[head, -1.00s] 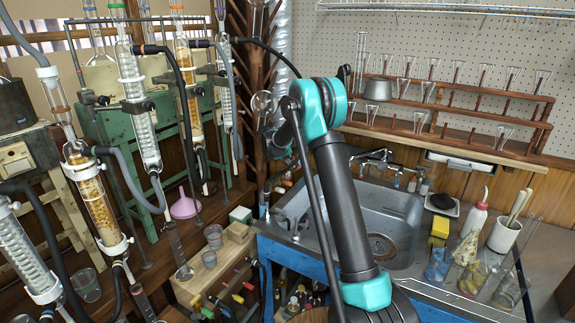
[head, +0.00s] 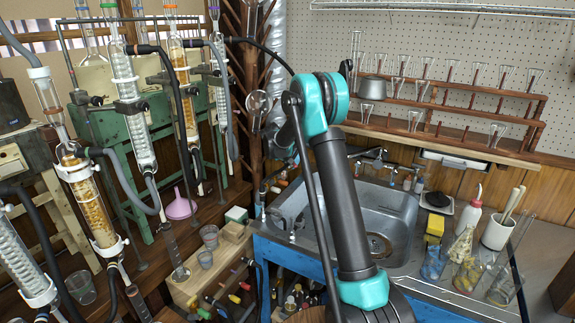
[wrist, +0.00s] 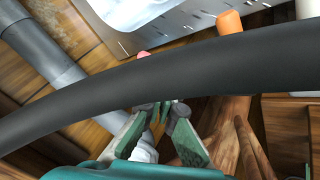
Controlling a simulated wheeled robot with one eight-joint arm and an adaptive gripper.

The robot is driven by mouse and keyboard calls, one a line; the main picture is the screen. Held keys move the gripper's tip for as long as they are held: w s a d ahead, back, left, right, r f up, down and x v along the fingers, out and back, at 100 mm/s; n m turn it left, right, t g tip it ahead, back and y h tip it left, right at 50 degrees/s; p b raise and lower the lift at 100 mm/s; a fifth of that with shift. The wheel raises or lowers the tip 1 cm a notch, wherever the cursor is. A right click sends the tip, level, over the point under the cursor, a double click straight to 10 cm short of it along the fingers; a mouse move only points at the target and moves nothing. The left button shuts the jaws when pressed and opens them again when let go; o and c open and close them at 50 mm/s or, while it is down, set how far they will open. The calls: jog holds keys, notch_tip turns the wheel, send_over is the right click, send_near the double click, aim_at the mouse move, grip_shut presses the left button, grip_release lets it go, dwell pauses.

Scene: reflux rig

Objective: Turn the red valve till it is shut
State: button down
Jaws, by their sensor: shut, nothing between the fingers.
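My gripper (wrist: 166,108) shows in the wrist view, its two green fingers pointing up the picture with dark tips. It is shut with nothing held. In the head view the gripper is hidden or too unclear behind my arm. In the wrist view a pink-red piece (wrist: 143,54) shows just beyond the fingertips, mostly hidden by a thick dark hose, and an orange knob (wrist: 229,22) shows above the hose. I cannot tell whether either is the red valve. Several coloured handles, including a red one (head: 217,296), show below the wooden blocks in the head view.
The dark hose (wrist: 170,80) crosses the whole wrist view close in front of the fingers. The metal sink (head: 400,215) stands behind my arm. Glass columns (head: 90,200) with hoses crowd the left. Wooden racks of glasses (head: 450,105) line the back wall.

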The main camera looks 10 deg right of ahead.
jog(key=d+n+y, duration=0.1)
jog(key=d+n, duration=0.1)
jog(key=shift+d+n+t+y, duration=0.2)
jog(key=shift+n+t+y, duration=0.1)
jog(key=shift+t, duration=0.1)
jog(key=shift+w+d+n+y, duration=0.25)
jog(key=shift+d+n+y, duration=0.55)
jog(key=shift+n, duration=0.3)
jog(key=shift+w+d, duration=0.25)
jog(key=shift+d, duration=0.2)
jog(key=shift+w+d, duration=0.2)
jog(key=shift+d, duration=0.35)
